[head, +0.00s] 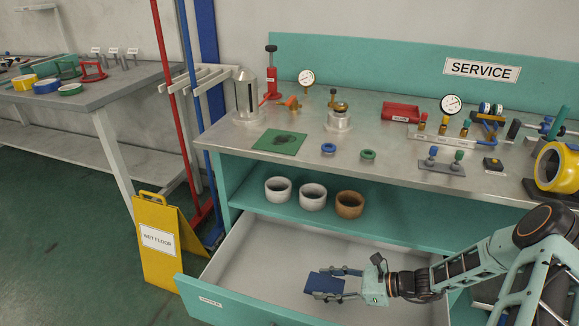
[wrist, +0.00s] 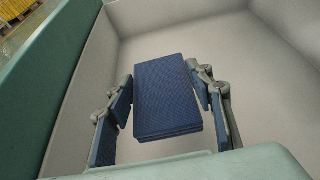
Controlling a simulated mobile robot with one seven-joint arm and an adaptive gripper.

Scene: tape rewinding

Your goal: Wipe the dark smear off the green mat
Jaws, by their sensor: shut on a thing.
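The green mat (head: 290,142) lies on the steel bench top at the left, with a dark smear (head: 287,138) near its middle. My gripper (head: 325,283) is over the open drawer, below and in front of the bench top. It is shut on a dark blue folded cloth or pad (head: 322,283). In the wrist view the blue pad (wrist: 167,97) sits between both fingers of my gripper (wrist: 167,95). The drawer floor shows around it. I cannot tell how high above the floor the pad is.
The open drawer (head: 222,310) has walls around my gripper. A shelf with several round pots (head: 312,195) lies above it. Near the mat are a glass-topped device (head: 246,97), a metal burner-like piece (head: 338,118) and a blue ring (head: 328,149). A yellow wet floor sign (head: 158,240) stands left.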

